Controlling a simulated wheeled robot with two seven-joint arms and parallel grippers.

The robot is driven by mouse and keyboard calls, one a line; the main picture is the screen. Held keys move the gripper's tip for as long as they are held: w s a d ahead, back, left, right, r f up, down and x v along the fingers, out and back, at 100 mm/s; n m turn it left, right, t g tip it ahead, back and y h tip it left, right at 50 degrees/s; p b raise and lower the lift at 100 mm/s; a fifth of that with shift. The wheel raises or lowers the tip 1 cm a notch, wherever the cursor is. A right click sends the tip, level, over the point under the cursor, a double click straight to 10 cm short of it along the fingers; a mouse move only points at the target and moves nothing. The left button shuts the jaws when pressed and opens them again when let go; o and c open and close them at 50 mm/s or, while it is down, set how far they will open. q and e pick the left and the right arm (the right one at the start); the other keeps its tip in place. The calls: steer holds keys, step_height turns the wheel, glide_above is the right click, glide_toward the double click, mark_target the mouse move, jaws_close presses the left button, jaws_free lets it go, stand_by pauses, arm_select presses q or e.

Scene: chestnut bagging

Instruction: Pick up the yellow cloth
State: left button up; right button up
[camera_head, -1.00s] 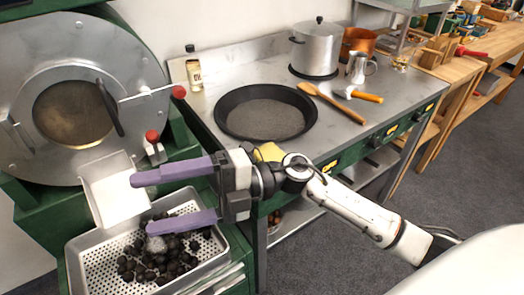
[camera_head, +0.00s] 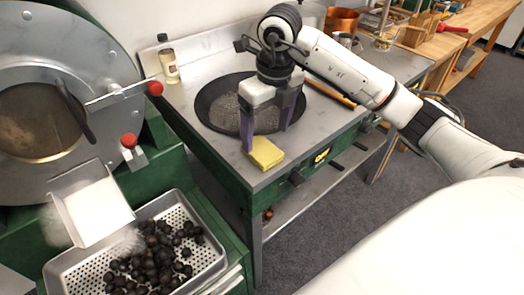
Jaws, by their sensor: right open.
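The yellow cloth (camera_head: 265,153) is a small folded block lying on the metal counter's front left corner. My right gripper (camera_head: 266,138) points down just behind and above it, with its two purple fingers apart. The left finger ends close to the cloth's left edge; I cannot tell whether it touches. The right finger ends to the right of and behind the cloth. Nothing is held between the fingers. My left gripper is not in view.
A dark round pan (camera_head: 214,106) sits behind my gripper, partly hidden. A bottle (camera_head: 169,66) stands at the counter's back left. The perforated tray (camera_head: 75,272) with dark chestnuts (camera_head: 150,258) and the roaster (camera_head: 45,110) are on the left. A copper pot (camera_head: 341,20) is at the back.

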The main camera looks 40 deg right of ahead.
mark_target(263, 149)
steer(key=f, duration=0.5)
steer(key=shift+w+a+f+p, duration=0.15)
steer(key=shift+w+p, duration=0.25)
steer(key=c, duration=1.1)
steer(key=shift+c, duration=0.2)
step_height(263, 149, up, 10)
steer(key=shift+b, duration=0.3)
